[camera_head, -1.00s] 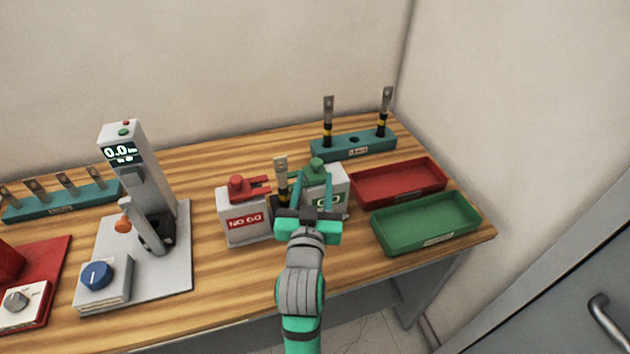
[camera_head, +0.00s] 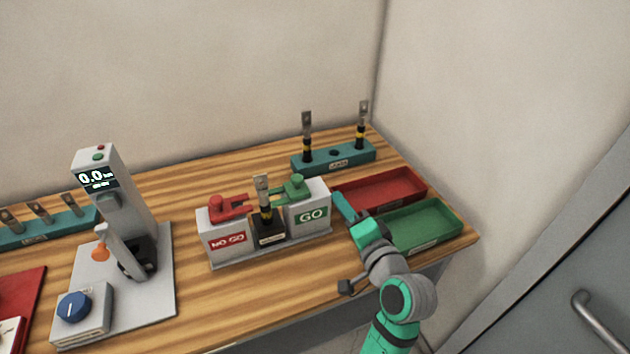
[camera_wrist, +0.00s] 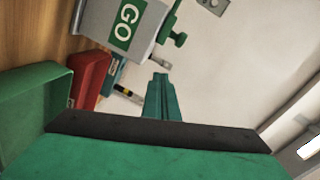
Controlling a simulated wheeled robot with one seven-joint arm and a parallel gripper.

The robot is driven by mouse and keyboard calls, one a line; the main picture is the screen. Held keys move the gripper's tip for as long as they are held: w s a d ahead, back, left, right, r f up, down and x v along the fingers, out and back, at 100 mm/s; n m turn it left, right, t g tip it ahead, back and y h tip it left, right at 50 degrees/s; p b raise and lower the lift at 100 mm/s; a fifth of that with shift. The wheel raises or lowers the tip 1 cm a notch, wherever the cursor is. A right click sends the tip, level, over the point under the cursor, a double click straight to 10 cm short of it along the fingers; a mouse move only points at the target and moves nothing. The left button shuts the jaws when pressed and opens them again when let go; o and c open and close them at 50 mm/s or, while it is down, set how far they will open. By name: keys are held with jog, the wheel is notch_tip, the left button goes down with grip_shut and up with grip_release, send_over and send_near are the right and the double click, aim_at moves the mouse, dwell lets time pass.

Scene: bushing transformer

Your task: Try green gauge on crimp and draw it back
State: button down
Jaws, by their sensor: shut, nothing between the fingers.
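The green gauge (camera_head: 296,187) sits on top of the grey block marked GO (camera_head: 311,213). Its prongs point left toward the crimp piece (camera_head: 264,212), which stands upright in the black centre holder (camera_head: 269,236). I cannot tell whether the prongs touch it. In the wrist view the green gauge (camera_wrist: 179,38) shows beside the GO block (camera_wrist: 123,22). My gripper (camera_head: 340,197) is shut and empty, right of the GO block and apart from the gauge. Its fingers also show in the wrist view (camera_wrist: 160,82).
A red gauge (camera_head: 219,206) sits on the NO GO block (camera_head: 226,238). Red (camera_head: 421,184) and green (camera_head: 455,232) trays lie at the right. A teal rack (camera_head: 355,157) with two upright pieces stands behind. A display device (camera_head: 105,190) stands at the left.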

aim_at(288, 188)
jog(key=shift+m+y, duration=0.6)
jog(key=shift+y, duration=0.2)
jog(key=w+a, duration=0.1)
jog(key=w, duration=0.1)
jog(key=w+a, duration=0.1)
jog(key=w, duration=0.1)
jog(key=w+a+r, duration=0.1)
jog(key=w+a, duration=0.1)
jog(key=shift+w+a+r, duration=0.1)
jog(key=shift+w, duration=0.1)
jog(key=shift+s+a, duration=0.1)
jog(key=shift+a, duration=0.7)
